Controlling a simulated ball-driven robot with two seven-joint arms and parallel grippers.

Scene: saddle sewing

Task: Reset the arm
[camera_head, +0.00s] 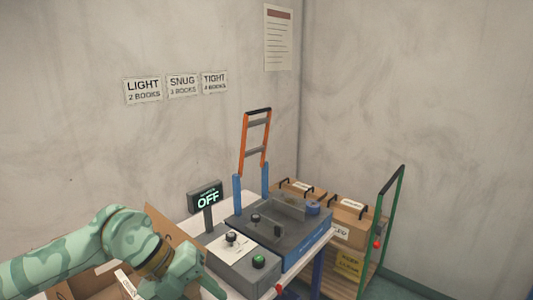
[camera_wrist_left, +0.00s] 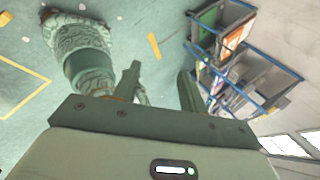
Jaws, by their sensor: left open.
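My left arm (camera_head: 125,243), pale green, comes in from the lower left in the head view. Its gripper (camera_head: 192,272) is low, in front of the white table's left side, partly cut off by the lower edge. In the left wrist view the two fingers of my left gripper (camera_wrist_left: 158,82) stand apart with nothing between them. Floor shows beyond them. My right gripper is in neither view.
A blue and grey machine (camera_head: 315,236) with an orange upright frame (camera_head: 244,148) stands on the table. A display (camera_head: 206,197) reads OFF. Boxes (camera_head: 351,216) sit on a green-handled cart (camera_head: 399,205). Blue-edged bins (camera_wrist_left: 268,75) show in the wrist view.

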